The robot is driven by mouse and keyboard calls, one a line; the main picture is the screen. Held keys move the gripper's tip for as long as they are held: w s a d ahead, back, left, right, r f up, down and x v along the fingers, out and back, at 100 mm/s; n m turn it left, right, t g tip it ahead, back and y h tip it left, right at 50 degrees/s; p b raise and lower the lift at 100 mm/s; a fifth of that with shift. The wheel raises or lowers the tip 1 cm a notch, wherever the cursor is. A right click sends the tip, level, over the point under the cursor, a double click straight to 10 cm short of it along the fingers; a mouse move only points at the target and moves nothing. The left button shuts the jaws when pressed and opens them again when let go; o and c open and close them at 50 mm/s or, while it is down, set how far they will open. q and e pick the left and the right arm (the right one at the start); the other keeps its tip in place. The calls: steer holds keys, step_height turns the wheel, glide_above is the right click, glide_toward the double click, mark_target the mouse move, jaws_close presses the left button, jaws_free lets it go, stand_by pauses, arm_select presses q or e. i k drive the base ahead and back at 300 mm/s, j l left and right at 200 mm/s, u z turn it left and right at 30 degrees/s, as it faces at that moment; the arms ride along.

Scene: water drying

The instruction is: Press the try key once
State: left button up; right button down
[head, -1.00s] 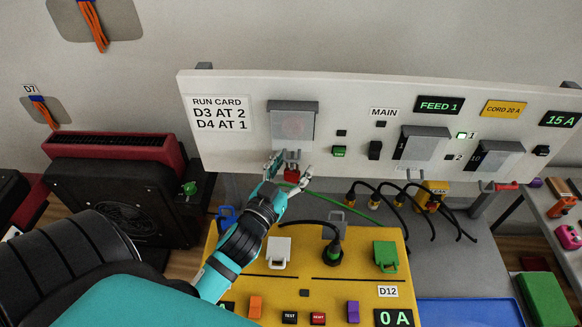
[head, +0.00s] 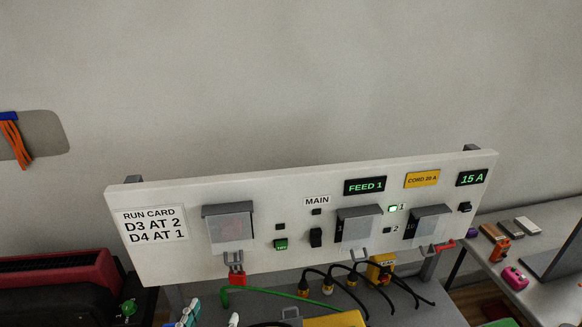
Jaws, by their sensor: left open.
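A white panel (head: 180,264) stands across the middle of the head view. A small green key (head: 281,245) with lettering too small to read surely sits on it, below a small dark lamp (head: 280,227). It is right of a grey-framed cover (head: 229,229). A red padlock (head: 237,279) hangs on the hasp under that cover. My left gripper (head: 212,319) shows only its fingertips at the bottom edge. It is open and apart, below and left of the padlock, and does not touch the green key. My right gripper is not in view.
A black MAIN switch (head: 315,238) is right of the green key. Two more grey covers (head: 358,227) (head: 428,226) follow, the right one with a red-handled item (head: 442,246) below. Black cords and a green cable (head: 262,292) run under the panel. Open room lies before the panel's face.

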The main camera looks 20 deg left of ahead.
mark_target(281, 245)
steer(key=k+l, duration=0.1)
steer(key=k, duration=0.4)
steer(key=k+l, duration=0.1)
steer(key=k, duration=0.4)
